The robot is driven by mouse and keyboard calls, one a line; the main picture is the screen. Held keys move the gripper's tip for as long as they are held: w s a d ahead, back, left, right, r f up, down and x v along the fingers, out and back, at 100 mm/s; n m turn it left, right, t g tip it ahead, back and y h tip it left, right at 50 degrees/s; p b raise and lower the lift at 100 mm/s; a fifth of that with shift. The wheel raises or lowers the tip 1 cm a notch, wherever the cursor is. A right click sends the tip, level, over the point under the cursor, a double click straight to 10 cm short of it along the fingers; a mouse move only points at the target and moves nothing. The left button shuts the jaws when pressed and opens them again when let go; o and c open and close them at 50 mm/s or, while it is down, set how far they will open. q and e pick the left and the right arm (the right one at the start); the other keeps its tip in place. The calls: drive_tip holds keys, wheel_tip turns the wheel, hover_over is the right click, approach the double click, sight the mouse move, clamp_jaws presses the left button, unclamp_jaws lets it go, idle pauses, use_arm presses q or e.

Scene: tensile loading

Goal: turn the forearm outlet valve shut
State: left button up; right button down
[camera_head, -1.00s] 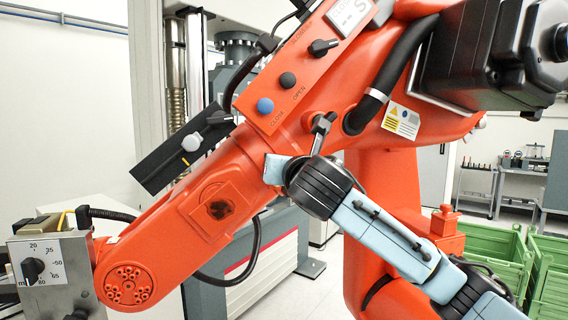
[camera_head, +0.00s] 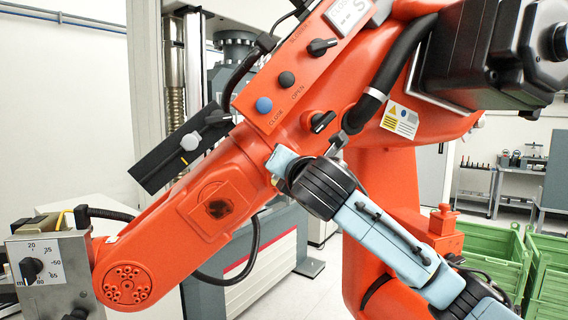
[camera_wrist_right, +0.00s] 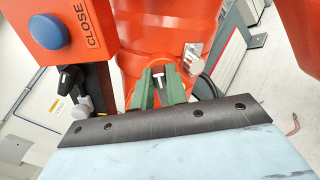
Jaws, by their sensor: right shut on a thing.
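My right gripper (camera_wrist_right: 160,88) is shut on a small pale-tipped part (camera_wrist_right: 158,74), which shows between its green fingers against the orange forearm. This looks like the outlet valve's handle. In the head view my right wrist and light blue gripper body (camera_head: 283,160) lie across the forearm (camera_head: 262,150) and hide the fingertips and the grip. A small grey lever-like piece (camera_head: 339,141) stands just right of my gripper; how it connects is hidden. A silver piece (camera_wrist_right: 192,55) also shows right of the fingers in the right wrist view. My left gripper is out of view.
The orange panel above has a blue CLOSE button (camera_head: 264,105), a dark OPEN button (camera_head: 286,80) and black knobs (camera_head: 322,46). A black bar (camera_head: 180,152) sticks out left of the forearm. A dial box (camera_head: 47,265) stands lower left; green crates (camera_head: 497,262) stand right.

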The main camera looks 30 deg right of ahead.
drive_tip(key=shift+s+d+f+m, duration=0.1)
drive_tip(key=shift+f+m, duration=0.25)
drive_tip(key=shift+m, duration=2.4)
drive_tip(key=shift+w+d+f+m, duration=0.1)
drive_tip(key=shift+f+m, duration=0.25)
drive_tip(key=shift+m, duration=2.35)
drive_tip(key=shift+s+d+f+m, duration=0.1)
drive_tip(key=shift+f+m, duration=0.25)
drive_tip(key=shift+m, duration=2.4)
drive_tip(key=c, duration=1.4)
unclamp_jaws()
drive_tip(key=b+v, duration=0.6)
drive_tip(key=v, duration=0.7)
drive_tip(key=shift+s, duration=0.25)
